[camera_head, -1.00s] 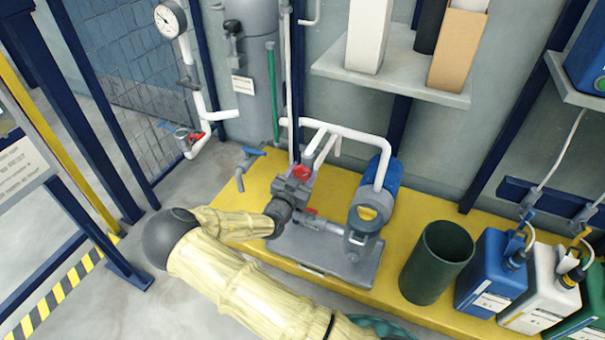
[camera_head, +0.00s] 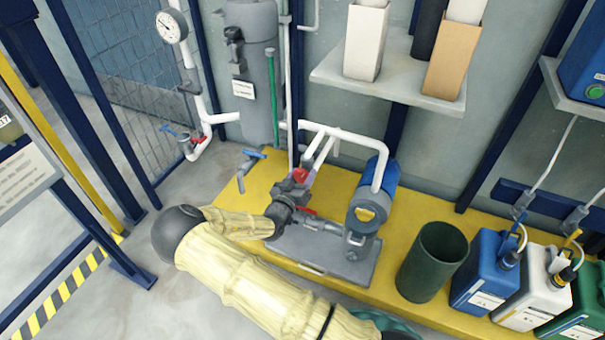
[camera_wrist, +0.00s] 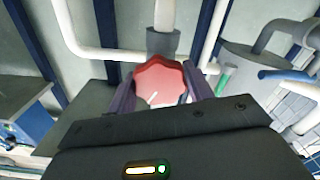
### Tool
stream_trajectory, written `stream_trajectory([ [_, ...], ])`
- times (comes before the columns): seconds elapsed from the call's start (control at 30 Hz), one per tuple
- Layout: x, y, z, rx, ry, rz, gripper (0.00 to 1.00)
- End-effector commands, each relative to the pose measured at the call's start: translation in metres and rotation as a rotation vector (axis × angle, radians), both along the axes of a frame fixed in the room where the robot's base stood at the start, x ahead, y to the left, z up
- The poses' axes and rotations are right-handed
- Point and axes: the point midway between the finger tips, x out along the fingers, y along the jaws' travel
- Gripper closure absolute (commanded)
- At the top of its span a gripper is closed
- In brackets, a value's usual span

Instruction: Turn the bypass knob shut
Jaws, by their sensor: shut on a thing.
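The red bypass knob (camera_wrist: 162,82) sits between the two fingers of my gripper (camera_wrist: 160,92) in the wrist view. It has a lobed rim and a pale pointer line on its face, slanting to one side. A grey pipe collar stands right behind it. In the head view the red knob (camera_head: 301,174) shows at the tip of my gripper (camera_head: 296,186), beside the white pipes. My gripper is shut on the knob. My sleeved arm comes in from the bottom of the head view.
A grey pump with a blue motor (camera_head: 372,192) stands right of the knob on the yellow platform (camera_head: 415,318). White pipes (camera_head: 335,130) run close behind. A blue-handled valve (camera_head: 248,160) is at left. A green bin (camera_head: 432,262) and several jugs stand at right.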

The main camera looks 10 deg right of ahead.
Motion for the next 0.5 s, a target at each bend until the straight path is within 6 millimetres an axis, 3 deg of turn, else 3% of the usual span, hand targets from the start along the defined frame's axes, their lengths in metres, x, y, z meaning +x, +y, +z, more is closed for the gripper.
stream_trajectory([
  [0.5,-0.0017,0.0000,-0.0024,-0.048,0.040,-0.003,0.72],
])
